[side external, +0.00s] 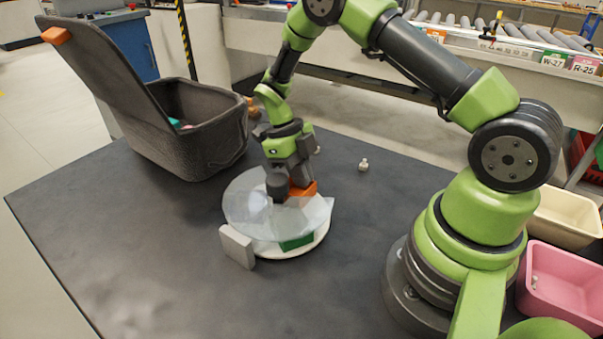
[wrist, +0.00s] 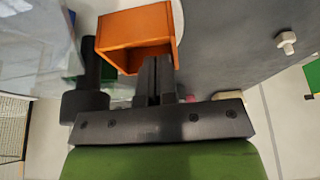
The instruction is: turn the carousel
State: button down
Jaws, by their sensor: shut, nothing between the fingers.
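The carousel has a round white base (side external: 318,240) and a clear disc (side external: 245,208) above it, with a black knob (side external: 277,190) near the disc's middle. An orange open box (side external: 304,190) is on the carousel's far right side, and a green block (side external: 297,243) is at its front. My gripper (side external: 291,178) is shut and empty, low over the carousel by the knob and the orange box. In the wrist view my fingers (wrist: 156,72) reach the orange box's open side (wrist: 137,28). The knob (wrist: 88,88) stands to their left. I cannot tell whether they touch the box.
A grey upright block (side external: 237,247) stands at the carousel's front left edge. A dark lidded bin (side external: 190,150) stands open at the back left. A small white piece (side external: 364,165) lies on the dark table (side external: 130,245). Beige (side external: 567,216) and pink (side external: 562,285) bins are at right.

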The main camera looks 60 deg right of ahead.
jog(key=s+m, duration=0.1)
jog(key=s+m+y, duration=0.1)
jog(key=m, duration=0.1)
jog(key=shift+s+a, duration=0.1)
jog(key=shift+a, duration=0.1)
jog(key=shift+s+a+m+y, duration=0.15)
jog(key=shift+s+m+y, duration=0.2)
jog(key=shift+m, duration=0.55)
